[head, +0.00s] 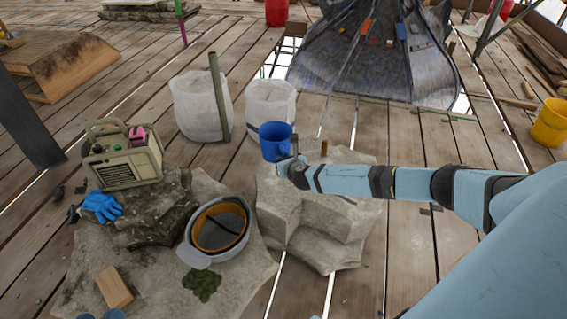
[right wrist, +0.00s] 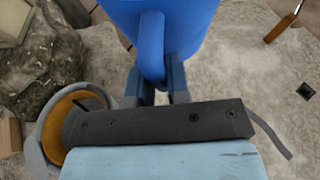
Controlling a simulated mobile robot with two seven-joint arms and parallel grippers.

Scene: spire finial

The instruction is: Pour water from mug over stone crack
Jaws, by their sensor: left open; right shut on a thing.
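A blue mug (head: 274,140) is held above the pale stone block (head: 318,225) in the head view. My right gripper (head: 291,160) is shut on the mug's handle, which also shows between the fingers in the right wrist view (right wrist: 152,50). The mug looks roughly upright; its contents are hidden. I cannot make out a crack on the stone. What appear to be the fingertips of my left gripper (head: 100,315) show at the bottom left edge of the head view, apart and empty.
A grey helmet (head: 205,258) with an orange inside lies left of the stone block. A beige boxy device (head: 125,163), a blue glove (head: 102,206) and a wooden block (head: 114,287) are further left. Two white sacks (head: 195,105) and a grey post stand behind.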

